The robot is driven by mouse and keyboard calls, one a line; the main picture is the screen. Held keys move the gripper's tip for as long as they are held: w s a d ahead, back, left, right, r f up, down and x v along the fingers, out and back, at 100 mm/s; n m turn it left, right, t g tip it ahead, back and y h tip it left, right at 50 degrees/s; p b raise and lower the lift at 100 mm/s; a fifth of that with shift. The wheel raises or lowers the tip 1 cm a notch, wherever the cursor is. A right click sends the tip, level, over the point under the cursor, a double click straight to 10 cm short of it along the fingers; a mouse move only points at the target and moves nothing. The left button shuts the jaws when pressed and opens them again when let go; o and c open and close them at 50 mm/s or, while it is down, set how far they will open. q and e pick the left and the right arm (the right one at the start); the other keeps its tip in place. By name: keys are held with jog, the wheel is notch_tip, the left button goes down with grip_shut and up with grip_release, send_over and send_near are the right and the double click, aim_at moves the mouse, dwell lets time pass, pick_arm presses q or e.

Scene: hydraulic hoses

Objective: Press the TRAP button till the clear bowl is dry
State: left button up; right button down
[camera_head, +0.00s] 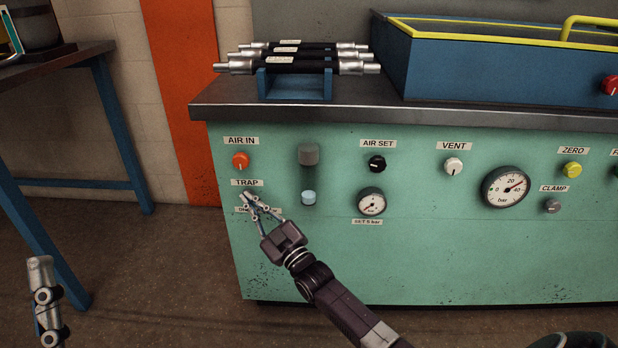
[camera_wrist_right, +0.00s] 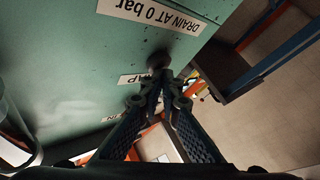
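The TRAP label (camera_head: 247,182) is on the green panel. In the right wrist view the dark TRAP button (camera_wrist_right: 158,60) sits between the "DRAIN AT 0 bar" label (camera_wrist_right: 150,12) and the partly hidden TRAP label (camera_wrist_right: 139,78). My right gripper (camera_head: 249,198) covers the button in the head view. Its fingertips (camera_wrist_right: 160,84) are together and empty, right at the button; I cannot tell whether they touch it. The clear bowl (camera_head: 308,182) hangs under a grey cap, with pale blue liquid (camera_head: 308,198) at its bottom. My left gripper (camera_head: 40,264) is at the lower left, away from the panel.
The orange AIR IN knob (camera_head: 240,160) is just above the TRAP label. The black AIR SET knob (camera_head: 377,163), a small gauge (camera_head: 371,202) and the white VENT knob (camera_head: 453,166) are to the right. Hoses (camera_head: 300,66) lie on a blue rack on the bench top.

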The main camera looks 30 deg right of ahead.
pick_arm(q)
jog(key=shift+s+r, duration=0.1)
jog(key=shift+s, duration=0.05)
pick_arm(e)
jog(key=shift+w+d+r, duration=0.1)
jog(key=shift+w+d, duration=0.2)
jog(key=shift+d, duration=0.3)
pick_arm(q)
jog(key=shift+w+a+f+g+y, duration=0.1)
jog(key=shift+w+f+g+y, duration=0.2)
jog(key=shift+w+f, duration=0.35)
pick_arm(e)
jog(key=shift+s+f, duration=0.15)
jog(key=shift+f, duration=0.3)
pick_arm(q)
jog(key=shift+w, duration=0.1)
pick_arm(e)
jog(key=shift+a, duration=0.1)
pick_arm(q)
jog(key=w+f+g+y+p, duration=0.3)
jog(key=f+g, duration=0.7)
jog(key=f, duration=0.9)
jog(key=shift+w+a+f+g+p, duration=0.4)
jog(key=shift+w+p, duration=0.3)
jog(key=shift+w, duration=0.5)
pick_arm(e)
jog(key=s+a, duration=0.3)
jog(key=s, duration=0.2)
jog(key=shift+a, duration=0.35)
